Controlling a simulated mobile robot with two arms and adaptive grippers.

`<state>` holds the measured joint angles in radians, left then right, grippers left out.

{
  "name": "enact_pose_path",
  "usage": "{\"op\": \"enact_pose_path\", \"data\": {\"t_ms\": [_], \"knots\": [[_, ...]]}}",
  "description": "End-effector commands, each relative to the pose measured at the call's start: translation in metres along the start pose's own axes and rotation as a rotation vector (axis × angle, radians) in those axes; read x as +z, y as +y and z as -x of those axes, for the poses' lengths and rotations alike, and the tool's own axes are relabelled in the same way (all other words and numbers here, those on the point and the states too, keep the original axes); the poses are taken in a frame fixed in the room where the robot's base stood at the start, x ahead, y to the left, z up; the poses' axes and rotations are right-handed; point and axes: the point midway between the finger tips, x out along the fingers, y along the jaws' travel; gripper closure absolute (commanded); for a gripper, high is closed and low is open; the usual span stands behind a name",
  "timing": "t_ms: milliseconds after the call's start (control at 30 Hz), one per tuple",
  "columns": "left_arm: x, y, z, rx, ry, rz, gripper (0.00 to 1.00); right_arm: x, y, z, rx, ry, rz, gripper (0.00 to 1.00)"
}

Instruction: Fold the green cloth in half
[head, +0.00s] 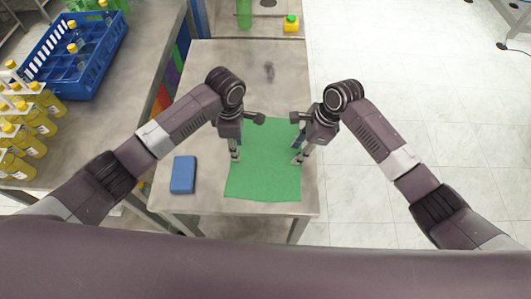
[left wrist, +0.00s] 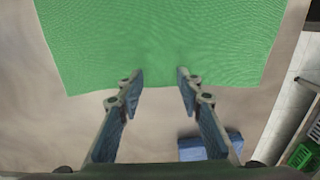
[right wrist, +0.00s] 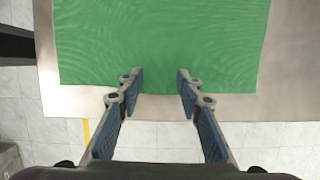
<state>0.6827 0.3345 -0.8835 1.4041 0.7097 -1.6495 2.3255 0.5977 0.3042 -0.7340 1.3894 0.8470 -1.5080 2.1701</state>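The green cloth (head: 263,172) lies flat and unfolded on the grey table, with its front edge near the table's front. My left gripper (head: 235,157) is over the cloth's left edge. My right gripper (head: 299,159) is over its right edge. In the left wrist view the open fingers (left wrist: 160,78) reach over the cloth's edge (left wrist: 160,40), with nothing between them. In the right wrist view the open fingers (right wrist: 160,80) stand at the opposite edge of the cloth (right wrist: 160,40), also empty. Whether the fingertips touch the cloth cannot be told.
A blue block (head: 183,174) lies on the table left of the cloth; it also shows in the left wrist view (left wrist: 209,146). A side table at left holds a blue crate (head: 62,82) and yellow bottles (head: 22,140). A green button on a yellow box (head: 291,24) stands at the back.

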Motion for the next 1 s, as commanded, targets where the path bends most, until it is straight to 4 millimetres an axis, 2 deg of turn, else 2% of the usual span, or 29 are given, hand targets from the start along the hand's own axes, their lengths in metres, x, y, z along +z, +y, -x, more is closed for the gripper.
{"op": "enact_pose_path", "data": {"t_ms": [833,1000], "knots": [[-0.0001,-0.0003,-0.0056,-0.001,0.001,-0.001,0.67,-0.0011,0.0004,-0.0047,0.001,-0.001,0.001,0.67],[-0.0002,-0.0005,-0.0058,-0.001,0.001,0.0,0.76,-0.0012,0.0004,-0.0047,0.0,0.0,0.001,0.76]]}}
